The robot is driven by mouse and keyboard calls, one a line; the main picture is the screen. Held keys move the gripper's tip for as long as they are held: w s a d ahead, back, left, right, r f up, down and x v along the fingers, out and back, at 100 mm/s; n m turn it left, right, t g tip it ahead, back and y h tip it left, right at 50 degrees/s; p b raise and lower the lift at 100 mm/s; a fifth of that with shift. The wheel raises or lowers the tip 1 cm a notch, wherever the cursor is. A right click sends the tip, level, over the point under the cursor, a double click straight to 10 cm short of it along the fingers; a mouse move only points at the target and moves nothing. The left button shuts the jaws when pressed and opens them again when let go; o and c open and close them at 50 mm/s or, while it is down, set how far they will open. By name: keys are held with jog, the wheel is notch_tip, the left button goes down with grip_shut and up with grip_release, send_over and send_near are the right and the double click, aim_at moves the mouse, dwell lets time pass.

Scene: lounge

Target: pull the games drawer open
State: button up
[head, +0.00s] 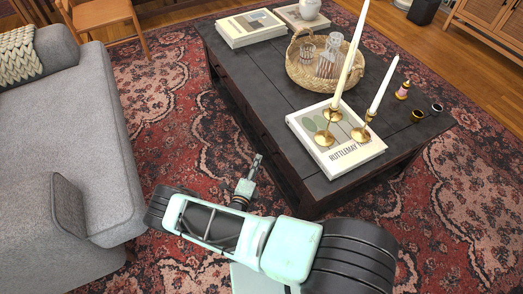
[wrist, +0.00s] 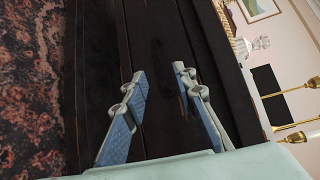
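The dark wooden coffee table (head: 290,125) stands on the patterned rug. Its long side faces the sofa and carries the drawer fronts, seen steeply from above in the head view. In the wrist view, turned on its side, a dark drawer front (wrist: 165,35) fills the middle between long seams. I cannot make out a handle or which drawer is the games drawer. My gripper (head: 256,161) is low beside this long side, near the table's front corner. In the wrist view my gripper (wrist: 160,74) is open, its two fingers apart and pointing at the dark front, with nothing seen between them.
The grey sofa (head: 65,135) stands to the left, with a strip of rug (head: 165,110) between it and the table. On the tabletop are a book (head: 350,155) with brass candlesticks, a woven tray (head: 300,72) with glassware, and stacked books (head: 250,28). A wooden chair (head: 105,15) is farther back.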

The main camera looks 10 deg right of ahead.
jog(key=b+x, duration=0.2)
jog(key=x, duration=0.8)
jog(key=shift+w+d+f, duration=0.2)
jog(key=shift+w+f, duration=0.05)
jog(key=shift+f, duration=0.1)
jog(key=shift+c, duration=0.6)
grip_shut()
